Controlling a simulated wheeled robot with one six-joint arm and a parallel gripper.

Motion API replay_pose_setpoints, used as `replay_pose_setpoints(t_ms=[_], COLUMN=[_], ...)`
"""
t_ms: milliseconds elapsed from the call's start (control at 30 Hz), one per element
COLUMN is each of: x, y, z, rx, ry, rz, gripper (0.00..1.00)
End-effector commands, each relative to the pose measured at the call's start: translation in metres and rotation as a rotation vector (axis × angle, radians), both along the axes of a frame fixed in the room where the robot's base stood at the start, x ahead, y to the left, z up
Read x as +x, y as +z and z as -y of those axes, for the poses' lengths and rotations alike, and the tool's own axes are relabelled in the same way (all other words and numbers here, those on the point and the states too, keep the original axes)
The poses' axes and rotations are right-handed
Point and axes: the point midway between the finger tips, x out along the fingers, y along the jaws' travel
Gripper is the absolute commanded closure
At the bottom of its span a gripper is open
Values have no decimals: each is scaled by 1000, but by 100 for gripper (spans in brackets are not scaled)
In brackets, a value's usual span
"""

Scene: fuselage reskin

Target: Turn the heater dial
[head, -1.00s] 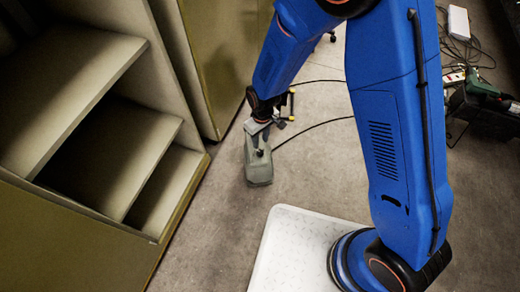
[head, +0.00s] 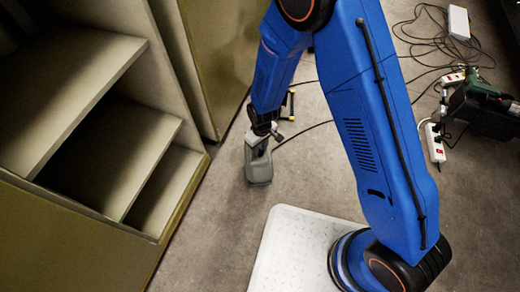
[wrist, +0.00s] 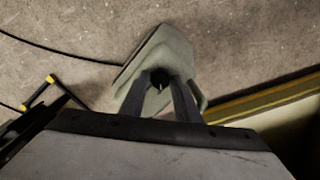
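The heater (head: 258,168) is a small grey-green box on the floor in the head view. It also shows in the wrist view (wrist: 165,45), at the top centre. Its dial (wrist: 159,78) is a dark round knob with a small light mark, seen between my fingertips in the wrist view. In the head view the dial is hidden behind my gripper (head: 260,137), which is right over the heater. My gripper (wrist: 162,84) has its two dark fingers apart, one on each side of the dial. I cannot tell whether they touch it.
A shelf unit (head: 95,60) stands close on the left of the heater. A black-and-yellow item (head: 291,103) lies just behind it, and a cable (head: 300,130) runs right. Power strips (head: 434,142) and a green tool (head: 485,90) are at the right.

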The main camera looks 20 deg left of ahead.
Motion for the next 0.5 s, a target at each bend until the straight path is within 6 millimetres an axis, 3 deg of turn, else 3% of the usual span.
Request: replay_pose_setpoints(t_ms=[33, 100, 500], x=[0, 0, 0], y=[0, 0, 0], z=[0, 0, 0], rx=[0, 0, 0], ry=[0, 0, 58], rz=[0, 0, 0], gripper=[84, 100, 100])
